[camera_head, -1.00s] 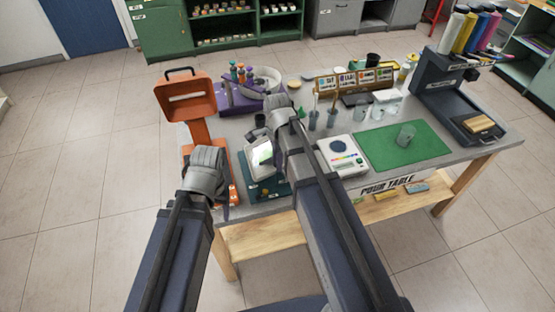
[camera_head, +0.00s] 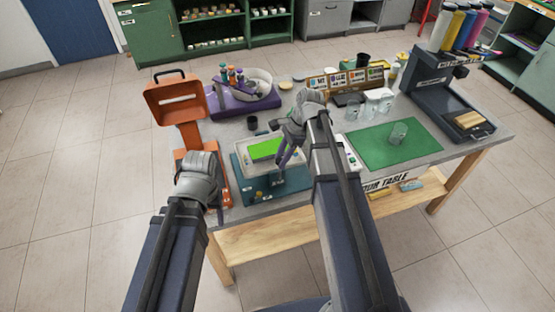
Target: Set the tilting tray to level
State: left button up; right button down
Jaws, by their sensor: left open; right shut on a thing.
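The tilting tray (camera_head: 247,165) is a pale shallow tray with a bright green sheet in it. It sits over a teal base (camera_head: 262,190) at the table's front left. From this view it looks close to level, but I cannot tell its exact angle. My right gripper (camera_head: 283,160) is shut at the tray's right edge; its fingers point down and the exact grip spot is too small to see. My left gripper (camera_head: 217,200) is open and empty, beside the orange stand left of the tray, its fingers mostly hidden behind its wrist.
An orange stand with a raised frame (camera_head: 187,103) is at the table's left end. A purple base with a white bowl (camera_head: 232,100) stands behind the tray. A small dark cup (camera_head: 252,122) is just behind it.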

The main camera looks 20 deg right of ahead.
jog(key=c, duration=0.6)
grip_release()
jog(key=shift+o, duration=0.2)
jog(key=p+v, duration=0.7)
jog(key=shift+r, duration=0.4)
jog(key=shift+d, duration=0.15)
